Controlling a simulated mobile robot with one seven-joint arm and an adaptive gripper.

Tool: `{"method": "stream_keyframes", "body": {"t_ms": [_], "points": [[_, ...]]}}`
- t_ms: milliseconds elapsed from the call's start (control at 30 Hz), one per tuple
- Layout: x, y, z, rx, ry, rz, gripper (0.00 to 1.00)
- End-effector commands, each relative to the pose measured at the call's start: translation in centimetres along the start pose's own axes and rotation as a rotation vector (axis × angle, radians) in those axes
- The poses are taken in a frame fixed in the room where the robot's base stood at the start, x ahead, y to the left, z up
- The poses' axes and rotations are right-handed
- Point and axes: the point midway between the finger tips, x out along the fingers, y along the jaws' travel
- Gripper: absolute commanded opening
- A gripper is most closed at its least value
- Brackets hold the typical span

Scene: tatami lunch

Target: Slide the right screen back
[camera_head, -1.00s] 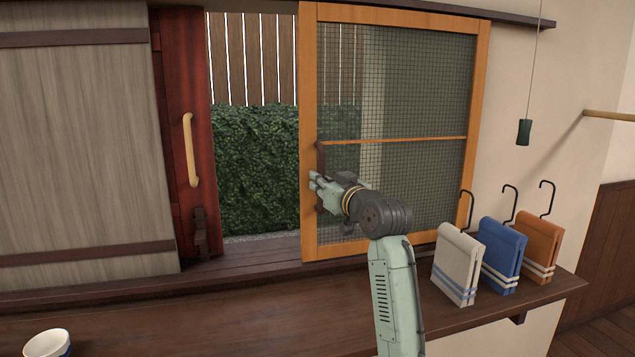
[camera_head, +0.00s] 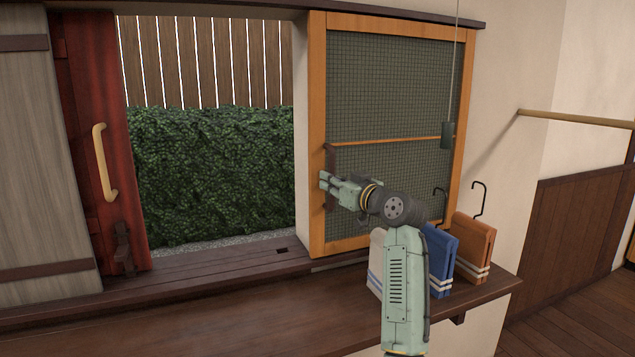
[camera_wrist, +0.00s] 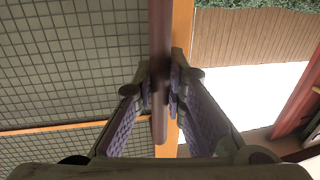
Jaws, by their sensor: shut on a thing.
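The right screen (camera_head: 390,100) is an orange wooden frame with dark mesh and one crossbar. It stands at the right of the window opening, over the wall. Its dark upright handle (camera_head: 331,160) is on the left stile. My gripper (camera_head: 328,184) is shut on this handle. In the wrist view the handle (camera_wrist: 159,60) runs between the two fingers of my gripper (camera_wrist: 160,88), with the orange stile (camera_wrist: 182,30) behind it and mesh to the left.
The opening shows a hedge (camera_head: 210,170) and a plank fence (camera_head: 205,60). A red shutter (camera_head: 95,150) with a pale handle stands at left. Folded cloths, white (camera_head: 376,262), blue (camera_head: 440,258) and orange (camera_head: 473,245), stand on the counter (camera_head: 250,310) near my arm. A pull cord weight (camera_head: 447,135) hangs in front of the screen.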

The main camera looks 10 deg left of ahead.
Motion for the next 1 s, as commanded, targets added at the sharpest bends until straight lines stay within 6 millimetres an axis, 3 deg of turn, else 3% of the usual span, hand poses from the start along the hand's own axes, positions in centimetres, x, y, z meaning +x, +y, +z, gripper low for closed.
{"method": "stream_keyframes", "body": {"t_ms": [467, 500, 700, 800, 1000], "points": [[-0.17, 0.71, 0.01, -0.001, -0.001, 0.001, 0.0], [-0.17, 0.71, 0.01, -0.001, -0.001, 0.001, 0.14], [-0.15, 0.67, 0.01, -0.001, -0.001, 0.001, 0.27], [-0.13, 0.65, 0.01, -0.001, -0.001, 0.0, 0.33], [-0.12, 0.62, 0.01, -0.001, -0.001, 0.0, 0.33]]}}
